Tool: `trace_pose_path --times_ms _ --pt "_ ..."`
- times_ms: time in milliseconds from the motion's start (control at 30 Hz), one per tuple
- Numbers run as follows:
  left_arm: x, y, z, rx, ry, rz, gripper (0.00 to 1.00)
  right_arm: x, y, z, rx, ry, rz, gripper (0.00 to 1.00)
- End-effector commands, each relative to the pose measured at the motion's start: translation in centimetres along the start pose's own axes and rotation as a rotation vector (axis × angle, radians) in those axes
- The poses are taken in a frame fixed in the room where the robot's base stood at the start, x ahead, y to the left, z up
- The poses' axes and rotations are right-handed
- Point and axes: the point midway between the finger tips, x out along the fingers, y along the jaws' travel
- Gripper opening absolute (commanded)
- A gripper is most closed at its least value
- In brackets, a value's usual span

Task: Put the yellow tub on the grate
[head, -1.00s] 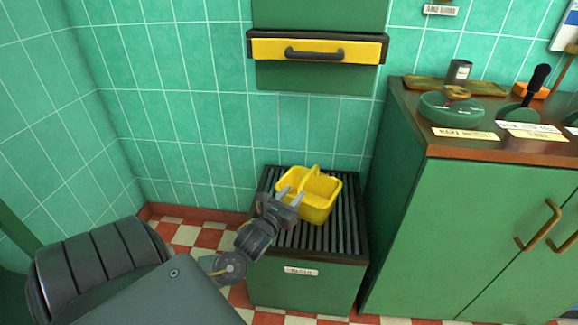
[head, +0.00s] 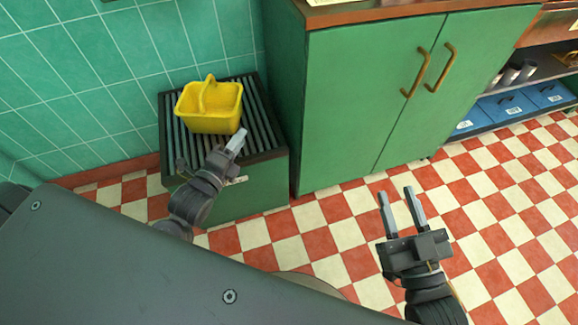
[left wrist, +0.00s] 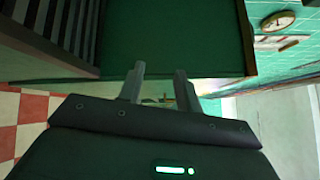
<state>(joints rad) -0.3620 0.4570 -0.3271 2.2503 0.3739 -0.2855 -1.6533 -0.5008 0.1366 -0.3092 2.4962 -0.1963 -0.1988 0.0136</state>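The yellow tub (head: 208,108) stands upright on the dark slatted grate (head: 263,125), which tops a green box by the tiled wall. Its handle arches up over the middle. My left gripper (head: 234,143) is in front of the tub, near the front edge of the grate, and apart from the tub. In the left wrist view its two fingers (left wrist: 160,88) are spread with nothing between them. The tub does not show there; grate slats (left wrist: 65,30) show at the upper left. My right gripper (head: 398,192) is open and empty above the checkered floor.
A green cabinet (head: 350,95) with brown handles stands right of the grate. An open shelf with blue boxes (head: 500,105) is at the far right. The red and cream floor (head: 480,200) is clear around my right gripper.

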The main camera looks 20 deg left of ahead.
Motion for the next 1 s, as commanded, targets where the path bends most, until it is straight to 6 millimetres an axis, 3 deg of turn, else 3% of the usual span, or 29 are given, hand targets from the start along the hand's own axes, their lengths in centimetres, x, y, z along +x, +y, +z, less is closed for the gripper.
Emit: trace_pose_path --times_ms 100,200,300,433,633,1000 --pt "-1.6 -3.3 -4.9 -0.490 0.122 -0.046 0.34 0.0 0.0 0.0 0.000 0.001 0.000 0.36" --pt "-3.2 -6.3 -8.3 -0.885 0.235 -0.053 0.34 0.0 0.0 0.0 0.000 0.001 0.000 0.36" --pt "-4.7 -9.1 -10.8 -1.228 0.343 -0.035 0.34 0.0 0.0 0.0 0.000 0.001 0.000 0.36" --pt "-6.4 -12.0 -13.0 -1.558 0.456 0.010 0.34 0.0 0.0 0.0 0.000 0.001 0.000 0.36" --pt "-7.6 -14.2 -14.7 -1.795 0.542 0.063 0.34 0.0 0.0 0.0 0.000 0.001 0.000 0.36" --pt "-7.7 -14.4 -14.9 -1.821 0.549 0.071 0.34 0.0 0.0 0.0 0.000 0.001 0.000 0.36"
